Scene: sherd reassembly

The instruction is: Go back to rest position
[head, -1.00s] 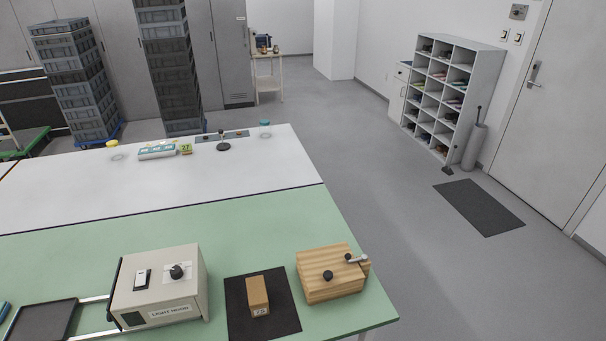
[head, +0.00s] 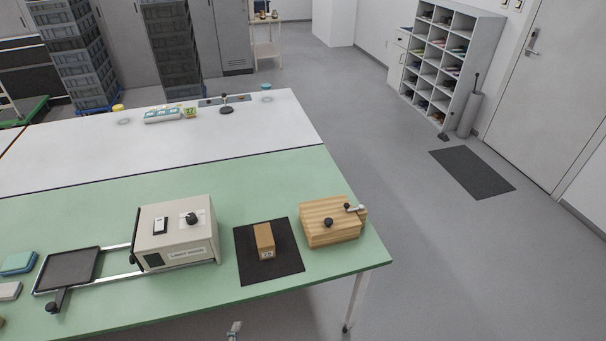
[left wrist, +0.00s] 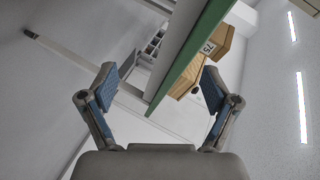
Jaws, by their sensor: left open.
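My left gripper (left wrist: 160,90) shows in the left wrist view with its two blue-padded fingers spread wide and nothing between them. Beyond the fingers are the green table edge (left wrist: 188,62), the brown block with a number label (left wrist: 218,42) and a wooden box (left wrist: 187,80). My right gripper is in neither view.
On the green table (head: 310,175) are a cream device (head: 175,232) with a dark sliding tray (head: 72,268), a brown block (head: 264,238) on a black mat (head: 285,262), and a wooden box (head: 330,220).

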